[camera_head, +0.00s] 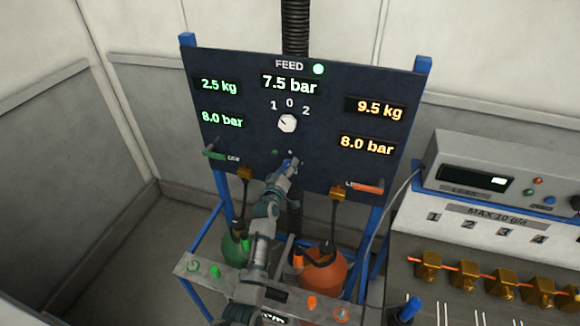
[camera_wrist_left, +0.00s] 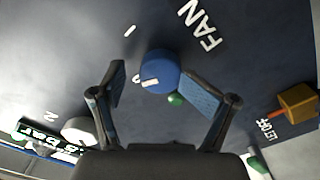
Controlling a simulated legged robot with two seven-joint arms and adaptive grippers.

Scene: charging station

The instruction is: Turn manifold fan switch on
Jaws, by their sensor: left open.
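The fan switch is a round blue knob (camera_wrist_left: 161,68) on the dark panel, beside the FAN label in the left wrist view. Its white mark lies on the side near the 0; a separate stroke mark sits farther up. My left gripper (camera_wrist_left: 155,78) is open, with one finger on each side of the knob. I cannot tell whether the fingers touch it. In the head view my left gripper (camera_head: 290,163) is in front of the lower middle of the panel (camera_head: 240,65) and hides most of the switch. My right gripper is not in view.
A white selector knob (camera_head: 287,123) sits above the gripper, under the pressure displays. A green valve handle (camera_head: 213,154) and an orange one (camera_head: 367,187) stick out at the panel's sides. A green bottle and an orange bottle (camera_head: 324,270) stand below. A console (camera_head: 500,150) is at right.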

